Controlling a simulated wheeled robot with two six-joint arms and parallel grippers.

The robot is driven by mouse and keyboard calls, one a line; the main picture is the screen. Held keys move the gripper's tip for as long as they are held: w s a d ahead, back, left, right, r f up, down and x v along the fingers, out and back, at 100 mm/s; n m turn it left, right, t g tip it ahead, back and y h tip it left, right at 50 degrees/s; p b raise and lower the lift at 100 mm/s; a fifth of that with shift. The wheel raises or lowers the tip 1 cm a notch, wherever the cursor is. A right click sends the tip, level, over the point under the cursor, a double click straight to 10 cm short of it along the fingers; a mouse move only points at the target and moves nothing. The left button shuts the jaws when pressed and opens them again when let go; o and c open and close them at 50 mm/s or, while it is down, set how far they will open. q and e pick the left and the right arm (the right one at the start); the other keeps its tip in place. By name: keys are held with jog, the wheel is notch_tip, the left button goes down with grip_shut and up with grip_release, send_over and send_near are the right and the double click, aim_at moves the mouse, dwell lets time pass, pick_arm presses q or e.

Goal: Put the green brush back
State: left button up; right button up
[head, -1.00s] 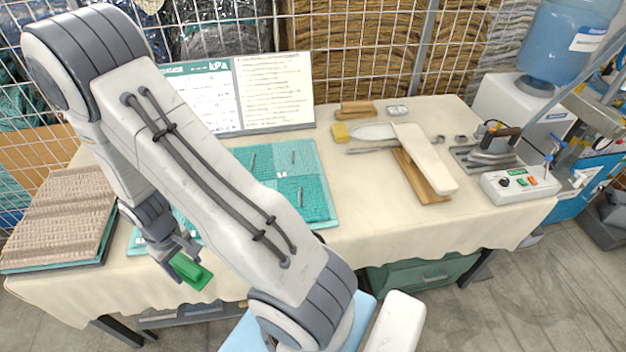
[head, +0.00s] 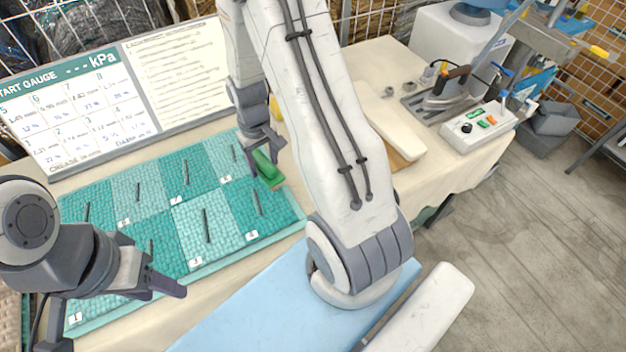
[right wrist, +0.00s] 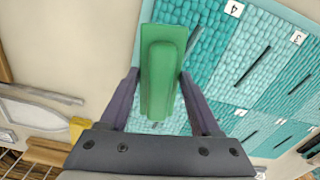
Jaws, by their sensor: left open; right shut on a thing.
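The green brush (head: 267,169) is in my right gripper (head: 264,150), near the right edge of the teal mat board (head: 290,218). In the right wrist view the brush (right wrist: 162,75) lies between the two fingers (right wrist: 158,100), with the numbered teal squares beyond and to its right. I cannot tell its exact height above the table. My left gripper (head: 115,315) is open and empty, low at the left over the front of the mat board. The right arm hides part of the table behind it.
A gauge board (head: 115,95) stands behind the mats. A pale padded board (head: 385,120), an iron (head: 447,88) and a control box (head: 478,125) are on the right. In the right wrist view a yellow block (right wrist: 77,128) and a metal tool (right wrist: 35,110) lie left of the brush.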

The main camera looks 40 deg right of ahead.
jog(key=s+d+r+m+b, duration=0.1)
jog(key=s+d+b, duration=0.3)
jog(key=d, duration=0.6)
jog(key=s+d+r+m+b, duration=0.1)
jog(key=s+d+b, duration=0.3)
jog(key=d, duration=0.7)
jog(key=w+a+f, duration=0.1)
jog(key=a+f, duration=0.1)
jog(key=a, duration=0.1)
jog(key=w+a+f+p, duration=0.1)
jog(key=a+f, duration=0.1)
jog(key=a, duration=0.2)
jog(key=w+a+f+p, duration=0.1)
jog(key=a+f, duration=0.1)
jog(key=a, duration=0.1)
jog(key=shift+w+a+f, duration=0.3)
jog(key=shift+a+f, duration=0.1)
jog(key=shift+f, duration=2)
jog(key=shift+f, duration=0.1)
jog(key=o, duration=1.4)
jog(key=shift+o, duration=0.2)
